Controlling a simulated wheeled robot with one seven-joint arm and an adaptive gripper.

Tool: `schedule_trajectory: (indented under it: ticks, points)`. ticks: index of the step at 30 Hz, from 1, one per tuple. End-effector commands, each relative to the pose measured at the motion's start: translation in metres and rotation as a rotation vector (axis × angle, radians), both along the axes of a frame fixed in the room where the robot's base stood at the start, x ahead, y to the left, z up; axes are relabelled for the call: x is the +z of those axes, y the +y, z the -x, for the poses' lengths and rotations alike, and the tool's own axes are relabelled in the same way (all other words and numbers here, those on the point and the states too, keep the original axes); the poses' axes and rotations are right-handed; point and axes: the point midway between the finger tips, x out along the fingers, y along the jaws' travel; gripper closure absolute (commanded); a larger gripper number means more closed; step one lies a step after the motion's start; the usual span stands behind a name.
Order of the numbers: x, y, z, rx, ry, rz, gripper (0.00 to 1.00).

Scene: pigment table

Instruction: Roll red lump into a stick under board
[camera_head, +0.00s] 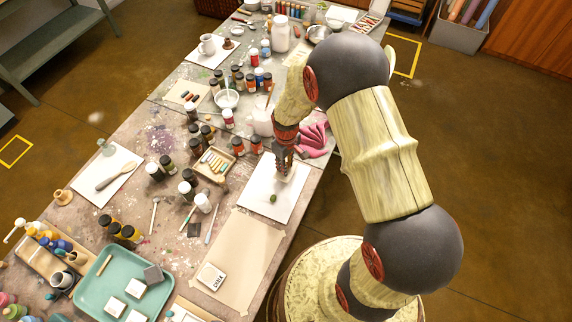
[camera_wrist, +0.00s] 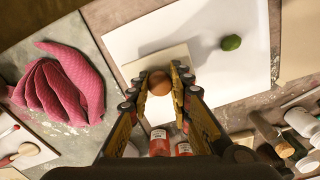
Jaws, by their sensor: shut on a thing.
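My gripper (camera_head: 284,172) is over the far part of a white sheet near the table's right edge. In the wrist view my gripper (camera_wrist: 162,78) is shut on a round brown knob (camera_wrist: 160,82). Under the knob is a small pale board (camera_wrist: 174,56), over the sheet's edge area. I cannot tell whether the board touches the sheet. No red lump shows in either view; anything under the board is hidden. A green lump (camera_wrist: 231,43) lies on the white sheet (camera_wrist: 190,22), apart from the board. In the head view the green lump (camera_head: 273,198) is nearer than my gripper.
A pink cloth (camera_head: 316,139) lies beyond the sheet, by the table edge. A tray of coloured sticks (camera_head: 214,164) and several dark jars (camera_head: 188,188) stand to the left. A beige paper (camera_head: 243,252) with a white block (camera_head: 212,276) lies nearer.

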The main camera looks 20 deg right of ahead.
Motion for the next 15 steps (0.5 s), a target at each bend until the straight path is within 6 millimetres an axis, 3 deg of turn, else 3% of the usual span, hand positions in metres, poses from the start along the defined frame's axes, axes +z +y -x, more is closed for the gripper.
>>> schedule_trajectory:
  ticks: [15]
  points:
    - [-0.0055, 0.0001, 0.0001, 0.000, 0.000, 0.000, 0.96]
